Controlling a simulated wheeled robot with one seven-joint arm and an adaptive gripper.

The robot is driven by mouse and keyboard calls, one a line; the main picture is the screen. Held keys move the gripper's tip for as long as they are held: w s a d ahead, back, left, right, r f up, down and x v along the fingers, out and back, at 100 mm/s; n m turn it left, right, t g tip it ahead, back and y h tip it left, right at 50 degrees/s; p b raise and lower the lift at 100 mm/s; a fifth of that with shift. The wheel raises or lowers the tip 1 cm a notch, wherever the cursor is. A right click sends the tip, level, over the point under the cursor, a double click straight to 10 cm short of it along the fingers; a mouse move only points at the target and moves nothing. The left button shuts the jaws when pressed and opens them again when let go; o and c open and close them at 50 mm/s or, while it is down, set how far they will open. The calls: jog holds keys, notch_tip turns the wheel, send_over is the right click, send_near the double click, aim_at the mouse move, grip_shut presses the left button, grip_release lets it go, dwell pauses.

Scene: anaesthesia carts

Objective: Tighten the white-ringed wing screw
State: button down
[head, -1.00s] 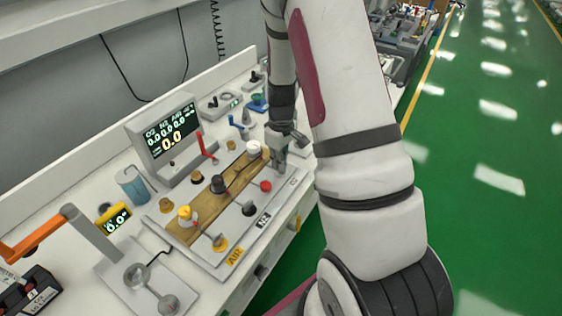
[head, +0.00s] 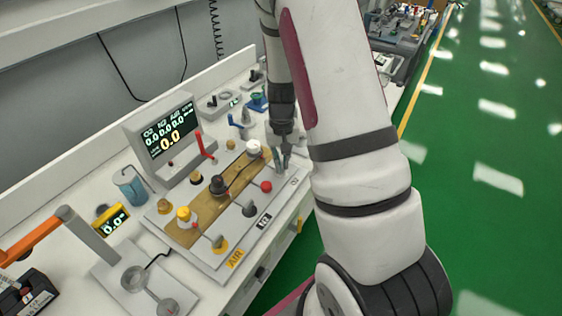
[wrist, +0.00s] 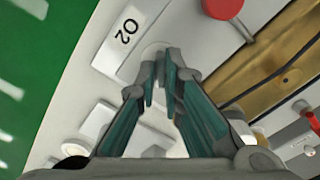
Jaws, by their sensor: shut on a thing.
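The white-ringed wing screw sits beside the O2 label on the pale panel. In the wrist view its pale round base (wrist: 150,51) shows at my fingertips, and its wings are mostly hidden between them. My gripper (wrist: 166,68) is shut on this wing screw. In the head view my gripper (head: 284,154) points down at the right end of the panel, and the screw is hidden by the fingers. The O2 label (wrist: 127,30) lies just left of the fingertips in the wrist view.
A black-ringed screw (head: 250,210) and a yellow-ringed screw (head: 219,245) stand along the same panel. A red knob (head: 266,187) is close to my gripper. Several knobs stand on the brown strip (head: 207,211). A monitor (head: 163,136) stands behind; green floor lies right.

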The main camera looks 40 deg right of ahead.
aim_at(282, 165)
jog(key=m, duration=0.6)
jog(key=shift+m+b, duration=0.3)
dwell(0.4)
jog(key=c, duration=1.7)
grip_release()
jog(key=shift+r, duration=0.15)
notch_tip(282, 165, up, 12)
jog(key=shift+f, duration=0.15)
